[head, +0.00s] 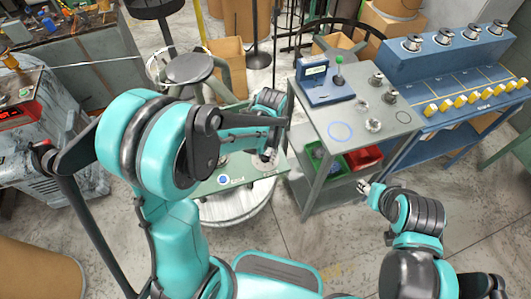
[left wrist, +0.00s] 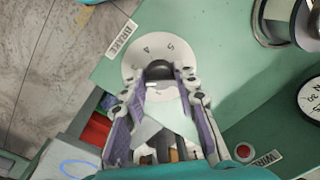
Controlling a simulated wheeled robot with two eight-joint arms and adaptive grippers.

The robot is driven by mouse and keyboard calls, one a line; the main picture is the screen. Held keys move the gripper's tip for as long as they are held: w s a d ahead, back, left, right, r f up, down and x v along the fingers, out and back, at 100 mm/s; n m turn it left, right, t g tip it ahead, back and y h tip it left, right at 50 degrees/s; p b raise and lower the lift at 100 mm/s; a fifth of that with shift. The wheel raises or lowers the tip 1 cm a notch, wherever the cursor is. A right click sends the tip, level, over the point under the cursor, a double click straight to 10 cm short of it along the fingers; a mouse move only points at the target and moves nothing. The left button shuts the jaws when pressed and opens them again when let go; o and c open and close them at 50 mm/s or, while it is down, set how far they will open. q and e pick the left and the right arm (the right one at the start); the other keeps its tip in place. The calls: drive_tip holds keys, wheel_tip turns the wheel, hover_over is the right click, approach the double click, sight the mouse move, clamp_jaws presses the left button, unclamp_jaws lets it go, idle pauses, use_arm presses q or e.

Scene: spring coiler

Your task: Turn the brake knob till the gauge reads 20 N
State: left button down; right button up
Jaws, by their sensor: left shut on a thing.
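The brake knob (left wrist: 162,72) is dark, in the middle of a white numbered dial (left wrist: 137,58) beside the BRAKE label (left wrist: 122,38). My left gripper (left wrist: 163,83) is shut on the knob, one finger at each side, and the fingers hide part of the dial. In the head view my left gripper (head: 266,159) is low over the green panel (head: 240,180). The gauge (left wrist: 311,100) is a round white face cut off at the right edge of the left wrist view; its reading cannot be told. My right gripper (head: 365,188) is empty, beside the grey cart; its finger opening is unclear.
A red button (left wrist: 243,151) and a WIRE label (left wrist: 265,159) are on the panel. A metal cylinder (left wrist: 278,22) stands at the upper right. The grey cart (head: 330,112) carries several small parts. A blue bench (head: 450,75) has a row of yellow pieces.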

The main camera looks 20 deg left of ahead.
sight(268, 155)
use_arm(q)
drive_tip(key=shift+m, duration=1.1)
drive_tip(key=shift+s, duration=0.1)
drive_tip(key=c, duration=1.2)
unclamp_jaws()
drive_tip(key=r, duration=1.2)
drive_tip(key=shift+d, duration=0.35)
drive_tip(key=shift+s, duration=0.15)
